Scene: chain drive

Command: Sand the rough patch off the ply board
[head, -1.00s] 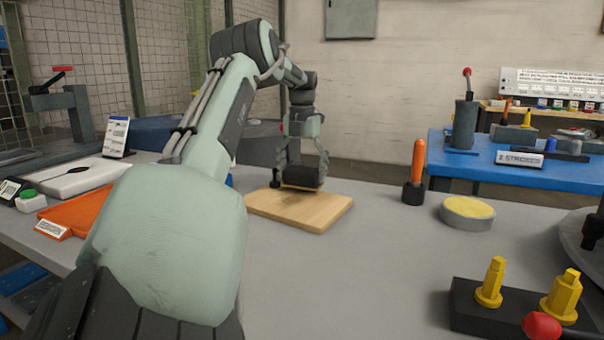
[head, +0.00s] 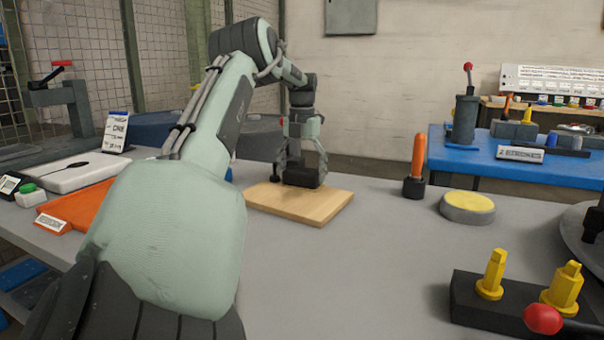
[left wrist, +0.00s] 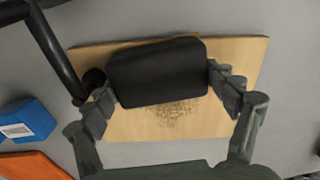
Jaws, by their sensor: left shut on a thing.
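The ply board (head: 316,209) lies flat on the grey bench. In the left wrist view the board (left wrist: 246,58) shows a speckled brown rough patch (left wrist: 172,112), partly hidden by a black block (left wrist: 157,72). My left gripper (head: 303,172) is over the board and shut on this black block (head: 300,176), one finger at each end. In the left wrist view the left gripper (left wrist: 160,85) spans the block's two ends. Whether the block's underside touches the board cannot be seen. My right gripper is not in view.
A dark clamp-like arm (left wrist: 52,50) with a round foot is at the board's left edge, close to a gripper finger. An orange-handled tool (head: 416,160) and a yellow-topped round pad (head: 467,206) stand to the right.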

